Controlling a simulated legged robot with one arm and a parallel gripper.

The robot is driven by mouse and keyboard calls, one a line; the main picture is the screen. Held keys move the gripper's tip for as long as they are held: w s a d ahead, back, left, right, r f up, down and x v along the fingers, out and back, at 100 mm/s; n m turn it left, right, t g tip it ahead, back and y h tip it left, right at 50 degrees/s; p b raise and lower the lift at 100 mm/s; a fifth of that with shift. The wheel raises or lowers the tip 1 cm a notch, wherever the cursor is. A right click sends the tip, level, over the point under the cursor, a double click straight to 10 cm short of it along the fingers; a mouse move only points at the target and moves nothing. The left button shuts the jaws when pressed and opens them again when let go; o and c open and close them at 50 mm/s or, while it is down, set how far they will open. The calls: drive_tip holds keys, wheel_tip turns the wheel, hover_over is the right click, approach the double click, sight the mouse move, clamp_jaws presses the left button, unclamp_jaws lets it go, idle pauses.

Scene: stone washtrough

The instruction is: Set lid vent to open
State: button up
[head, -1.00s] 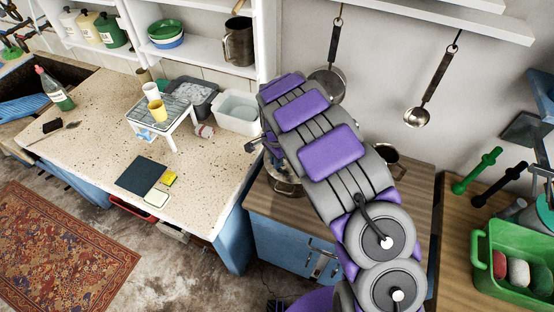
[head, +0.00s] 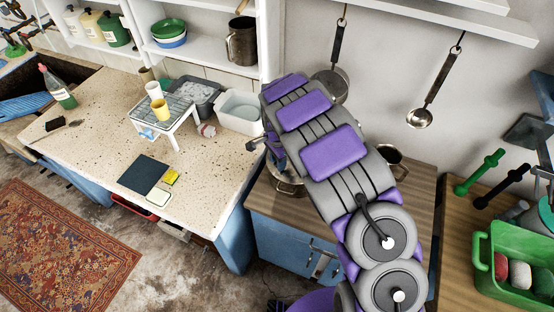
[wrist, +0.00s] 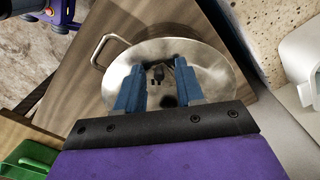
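A shiny metal pot (head: 287,187) stands on the wooden counter at the left of my arm, mostly hidden behind it in the head view. In the wrist view its round, mirror-like lid (wrist: 208,75) fills the middle, with a loop handle (wrist: 103,48) at the upper left. My gripper (wrist: 160,84) is over the lid, its two blue fingers apart and nothing clearly held between them. Small dark shapes (wrist: 157,76) show between the fingers; I cannot tell whether they are the vent or reflections. The vent's setting cannot be made out.
A ladle (head: 421,116) and a pan (head: 331,85) hang on the wall behind. A white tub (head: 240,112) sits on the speckled counter to the left. A green crate (head: 484,275) is at the right.

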wheel_tip(320, 180, up, 17)
drive_tip(key=p, duration=0.1)
idle(0.5)
drive_tip(key=shift+r, duration=0.15)
drive_tip(key=s+d+r+n+b, duration=0.1)
drive_tip(key=s+d+r+n, duration=0.1)
drive_tip(key=s+d+r, duration=0.4)
drive_tip(key=s+d+r+n+b, duration=0.1)
drive_tip(key=s+d+r, duration=0.1)
drive_tip(key=s+d, duration=0.65)
drive_tip(key=s+d+f+n+g, duration=0.1)
drive_tip(key=s+n, duration=0.3)
drive_tip(key=s, duration=0.9)
drive_tip(key=s+d+f+n+b, duration=0.1)
drive_tip(key=s+d+f+n, duration=0.1)
drive_tip(key=s, duration=1.1)
drive_tip(key=shift+f+n+g, duration=0.3)
drive_tip(key=shift+n+g, duration=0.1)
drive_tip(key=shift+n, duration=0.5)
drive_tip(key=shift+w+d, duration=0.1)
